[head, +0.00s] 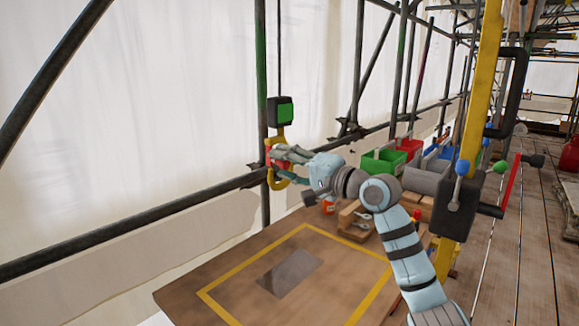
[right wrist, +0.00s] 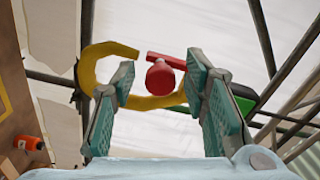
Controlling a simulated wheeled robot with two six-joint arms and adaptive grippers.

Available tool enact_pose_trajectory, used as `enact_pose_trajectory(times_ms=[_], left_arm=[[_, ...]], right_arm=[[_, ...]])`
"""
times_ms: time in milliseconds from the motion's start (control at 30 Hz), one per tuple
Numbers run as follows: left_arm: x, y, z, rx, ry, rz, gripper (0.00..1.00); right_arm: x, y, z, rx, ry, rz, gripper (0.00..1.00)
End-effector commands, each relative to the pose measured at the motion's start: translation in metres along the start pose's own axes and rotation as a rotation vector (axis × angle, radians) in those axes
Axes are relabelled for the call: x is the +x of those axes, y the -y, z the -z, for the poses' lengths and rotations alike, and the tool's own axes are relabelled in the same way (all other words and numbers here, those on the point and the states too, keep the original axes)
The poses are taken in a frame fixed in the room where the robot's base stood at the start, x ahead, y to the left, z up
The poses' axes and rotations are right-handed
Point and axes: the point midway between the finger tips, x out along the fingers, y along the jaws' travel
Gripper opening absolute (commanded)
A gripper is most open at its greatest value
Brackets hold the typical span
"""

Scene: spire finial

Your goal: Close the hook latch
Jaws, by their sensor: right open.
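A yellow hook (head: 270,180) hangs below a dark block with a green face (head: 284,110) at the scaffold rail. In the right wrist view the hook (right wrist: 92,68) is a thick curved C. Its red latch (right wrist: 165,62) is a short bar with a round red knob (right wrist: 160,79). My right gripper (head: 280,165) is at the hook, its fingers covering part of the hook and latch in the head view. In the right wrist view the open gripper (right wrist: 160,84) has one finger on each side of the knob, with gaps visible. My left gripper is out of view.
A wooden table (head: 225,260) with a yellow outline and a dark plate (head: 290,272) lies below. An orange container (right wrist: 29,143) is on the table. A yellow post (head: 480,90) with levers rises at right.

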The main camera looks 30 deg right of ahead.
Motion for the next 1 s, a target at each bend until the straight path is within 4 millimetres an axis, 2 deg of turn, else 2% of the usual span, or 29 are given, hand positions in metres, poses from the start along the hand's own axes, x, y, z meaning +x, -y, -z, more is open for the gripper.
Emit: enact_pose_trajectory(times_ms=[200,367,900,967,1000], left_arm=[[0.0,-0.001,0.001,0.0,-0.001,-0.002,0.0],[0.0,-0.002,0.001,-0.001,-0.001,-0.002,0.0],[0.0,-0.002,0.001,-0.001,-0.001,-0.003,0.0],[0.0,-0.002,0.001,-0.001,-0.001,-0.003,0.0],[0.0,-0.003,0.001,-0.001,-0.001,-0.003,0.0]], right_arm=[[-0.045,-0.002,0.001,-0.01,-0.002,-0.008,0.41],[-0.067,-0.002,0.0,-0.005,-0.001,-0.005,0.41],[-0.07,0.0,-0.001,0.002,0.002,0.0,0.41],[-0.069,0.0,-0.007,0.037,0.019,0.018,0.41],[-0.067,0.001,-0.018,0.1,0.046,0.049,0.41]])
